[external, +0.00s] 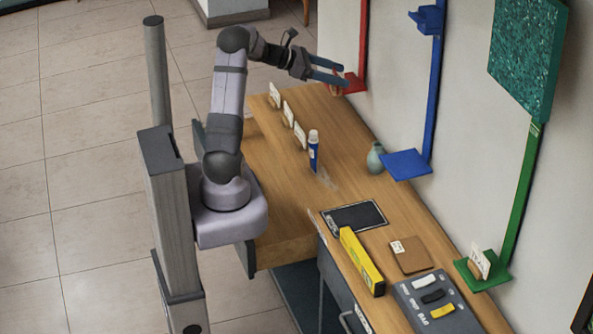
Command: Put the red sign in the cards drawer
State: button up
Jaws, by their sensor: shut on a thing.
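My gripper (344,76) is at the top centre, at the red shelf (354,84) on the red wall post. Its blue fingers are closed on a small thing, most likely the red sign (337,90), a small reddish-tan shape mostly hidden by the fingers. I cannot tell whether it touches the shelf. Small white cards stand upright along the desk's left part: a back card (274,95), a middle card (287,113) and a front card (300,136). They may mark drawers; I cannot read them. A grey drawer front (345,300) with a handle shows below.
A blue-and-white tube (314,152) stands on the desk, with a green vase (376,159) near the wall. A blue shelf (406,165), a green shelf (483,271) with a sign, a yellow box (361,262) and a switch panel (437,302) lie to the right.

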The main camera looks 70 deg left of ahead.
aim_at(338, 94)
jog(key=shift+r, duration=0.1)
dwell(0.5)
jog(key=f, duration=0.2)
jog(key=d+f, duration=0.1)
jog(key=f, duration=0.1)
jog(key=d+f+p, duration=0.1)
jog(key=f, duration=0.1)
jog(key=shift+f, duration=0.25)
jog(key=s+d+f+m+g+h, duration=0.1)
jog(key=s+d+f+m+h, duration=0.1)
jog(key=d, duration=0.3)
jog(key=s+d+f+m+g+h, duration=0.2)
jog(key=s+d+f+m+h, duration=0.1)
jog(key=d+m+h, duration=0.1)
jog(key=shift+d+f+m+h, duration=0.2)
jog(key=shift+d+m+h, duration=0.1)
jog(key=shift+d, duration=0.25)
jog(key=shift+f, duration=0.1)
jog(key=shift+f+p, duration=1.25)
jog(key=shift+f, duration=3.65)
jog(key=shift+f, duration=0.1)
